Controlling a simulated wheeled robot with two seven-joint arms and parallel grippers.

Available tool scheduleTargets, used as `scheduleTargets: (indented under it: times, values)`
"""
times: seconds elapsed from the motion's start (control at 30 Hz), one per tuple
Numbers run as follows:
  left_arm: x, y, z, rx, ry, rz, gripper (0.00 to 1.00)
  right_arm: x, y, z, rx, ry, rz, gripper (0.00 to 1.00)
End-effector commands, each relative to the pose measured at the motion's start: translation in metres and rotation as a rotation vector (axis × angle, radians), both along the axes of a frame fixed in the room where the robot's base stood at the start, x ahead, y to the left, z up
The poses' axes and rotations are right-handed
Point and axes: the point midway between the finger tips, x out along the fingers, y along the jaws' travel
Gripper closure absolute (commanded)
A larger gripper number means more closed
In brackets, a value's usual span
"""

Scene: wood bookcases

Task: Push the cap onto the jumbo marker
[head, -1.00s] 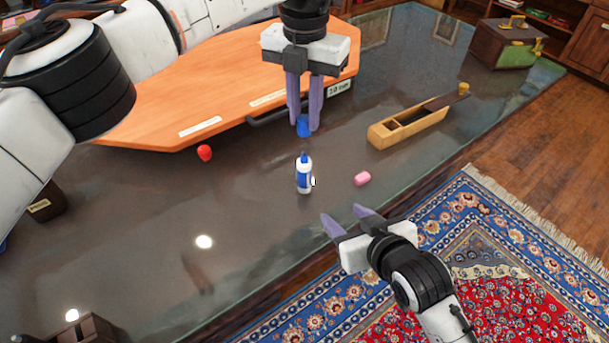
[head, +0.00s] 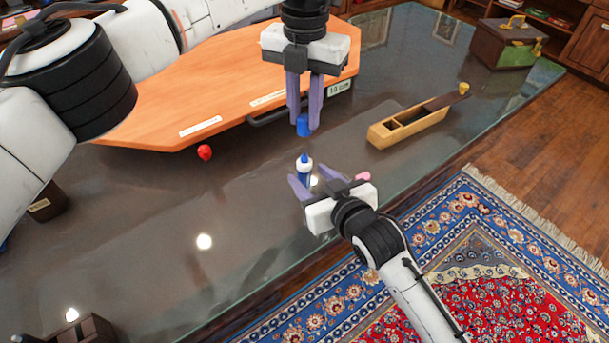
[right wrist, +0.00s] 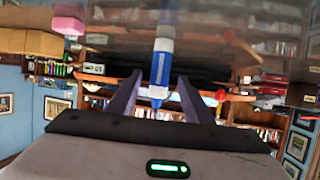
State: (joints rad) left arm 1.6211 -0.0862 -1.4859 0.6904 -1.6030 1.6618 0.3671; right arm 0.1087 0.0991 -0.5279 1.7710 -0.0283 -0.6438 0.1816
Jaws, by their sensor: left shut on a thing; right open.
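The jumbo marker (head: 304,166), white and blue with a blue tip, stands upright on the dark glossy table. My right gripper (head: 312,178) is open at its near side, hiding its lower part. In the right wrist view the marker (right wrist: 162,65) appears between the two spread purple fingers, and I cannot tell whether either touches it. My left gripper (head: 305,122) points down and is shut on the blue cap (head: 303,127). The cap is held above and apart from the marker's tip.
A pink block (head: 363,176) lies partly hidden behind my right gripper. A red object (head: 205,152) and an orange board (head: 160,115) are at the left. The table's near edge runs below my right gripper.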

Motion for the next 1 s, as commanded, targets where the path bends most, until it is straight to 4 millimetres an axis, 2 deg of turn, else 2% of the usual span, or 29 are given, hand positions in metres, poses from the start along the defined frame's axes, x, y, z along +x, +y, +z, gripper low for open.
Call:
scheduleTargets:
  times: [0.2, 0.4, 0.6, 0.9, 1.0]
  values:
    - [0.0, 0.0, 0.0, 0.0, 0.0, 0.0, 1.0, 0.035, 0.017, -0.015, 0.0, 0.001, 0.0, 0.53]
    - [0.0, 0.0, 0.0, 0.0, 0.0, 0.0, 1.0, 0.056, 0.027, -0.025, 0.001, 0.0, 0.0, 0.53]
    - [0.0, 0.0, 0.0, 0.0, 0.0, 0.0, 1.0, 0.065, 0.031, -0.029, 0.0, 0.0, 0.0, 0.53]
    - [0.0, 0.0, 0.0, 0.0, 0.0, 0.0, 1.0, 0.065, 0.031, -0.03, 0.0, 0.0, 0.0, 0.53]
    - [0.0, 0.0, 0.0, 0.0, 0.0, 0.0, 1.0, 0.065, 0.031, -0.03, 0.0, 0.0, 0.0, 0.69]
